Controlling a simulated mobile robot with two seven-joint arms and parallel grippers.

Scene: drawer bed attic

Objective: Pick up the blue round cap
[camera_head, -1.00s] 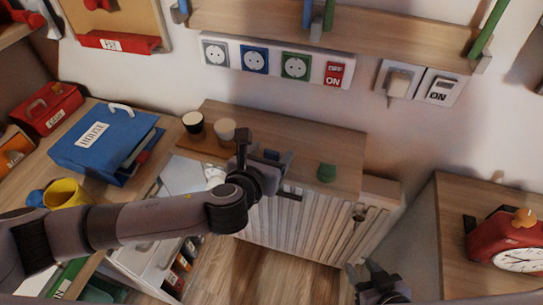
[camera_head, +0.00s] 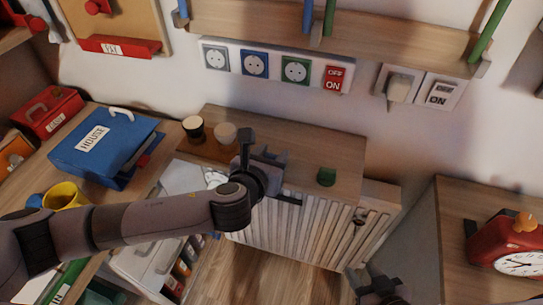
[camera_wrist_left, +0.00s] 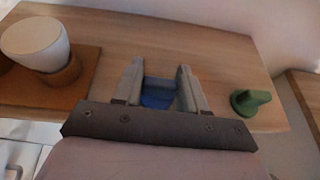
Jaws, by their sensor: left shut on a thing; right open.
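The blue cap (camera_wrist_left: 158,93) shows in the left wrist view between the two fingers of my left gripper (camera_wrist_left: 160,80). The fingers are shut on its sides, over the wooden shelf top (camera_wrist_left: 215,60) above the radiator. I cannot tell whether it touches the wood. In the head view my left gripper (camera_head: 268,158) is over the same shelf, and its own parts hide the cap. My right gripper (camera_head: 372,283) is at the bottom edge, open and apart from the shelf, with only part of it in view.
A green cap (camera_head: 326,176) stands on the shelf right of my left gripper. The wall with sockets (camera_head: 254,62) rises behind. A red clock (camera_head: 508,243) sits far right.

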